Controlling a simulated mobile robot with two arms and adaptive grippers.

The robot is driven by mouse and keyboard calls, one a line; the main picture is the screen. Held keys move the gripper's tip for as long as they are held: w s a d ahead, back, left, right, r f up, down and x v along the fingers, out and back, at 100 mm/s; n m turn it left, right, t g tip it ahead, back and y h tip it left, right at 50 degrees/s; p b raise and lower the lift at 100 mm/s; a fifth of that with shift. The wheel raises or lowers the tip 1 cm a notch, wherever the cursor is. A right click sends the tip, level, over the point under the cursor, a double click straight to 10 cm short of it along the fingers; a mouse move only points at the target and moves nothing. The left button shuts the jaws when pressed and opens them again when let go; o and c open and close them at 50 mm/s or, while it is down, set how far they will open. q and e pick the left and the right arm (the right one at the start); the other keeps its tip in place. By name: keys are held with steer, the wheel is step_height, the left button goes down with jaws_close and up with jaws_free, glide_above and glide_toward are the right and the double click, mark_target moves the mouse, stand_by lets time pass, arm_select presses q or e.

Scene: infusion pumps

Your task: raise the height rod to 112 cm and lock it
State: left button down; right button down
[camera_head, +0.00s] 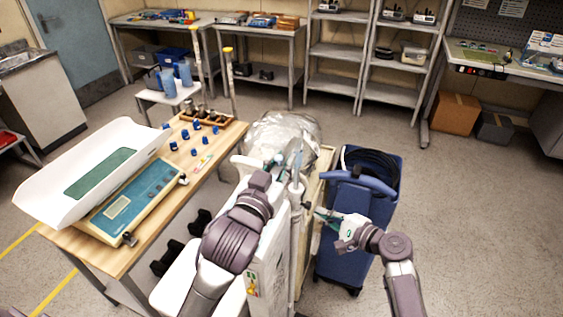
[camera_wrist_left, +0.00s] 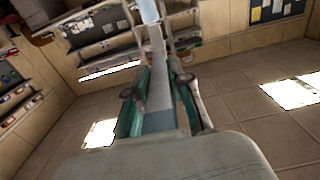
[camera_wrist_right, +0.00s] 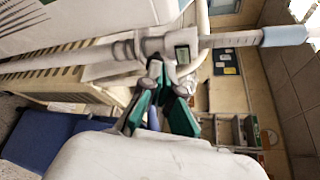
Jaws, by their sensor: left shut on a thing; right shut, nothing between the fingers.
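The height rod (camera_head: 296,212) stands upright as a pale column in the middle of the head view. In the right wrist view the rod (camera_wrist_right: 228,40) lies across the picture, with a collar (camera_wrist_right: 152,46), a small dark display (camera_wrist_right: 183,54) and a light blue part (camera_wrist_right: 285,35). The display's digits are too small to read. My left gripper (camera_head: 280,162) is at the rod's upper end, its green fingers (camera_wrist_left: 158,85) shut on a flat grey piece that I take to be part of the rod. My right gripper (camera_head: 318,213) is shut and empty, its fingertips (camera_wrist_right: 165,72) close by the collar; contact is unclear.
A wooden table (camera_head: 75,240) at left carries a white baby scale (camera_head: 135,140) and several blue pieces. A blue cart (camera_head: 345,235) stands right of the rod, behind my right gripper. A clear plastic-wrapped bundle (camera_head: 283,130) lies behind the rod. Floor at right is free.

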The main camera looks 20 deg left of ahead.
arm_select(q)
steer(key=shift+r, duration=0.1)
steer(key=c, duration=1)
jaws_free()
arm_select(e)
steer(key=d, duration=0.3)
arm_select(q)
steer(key=shift+o, duration=0.2)
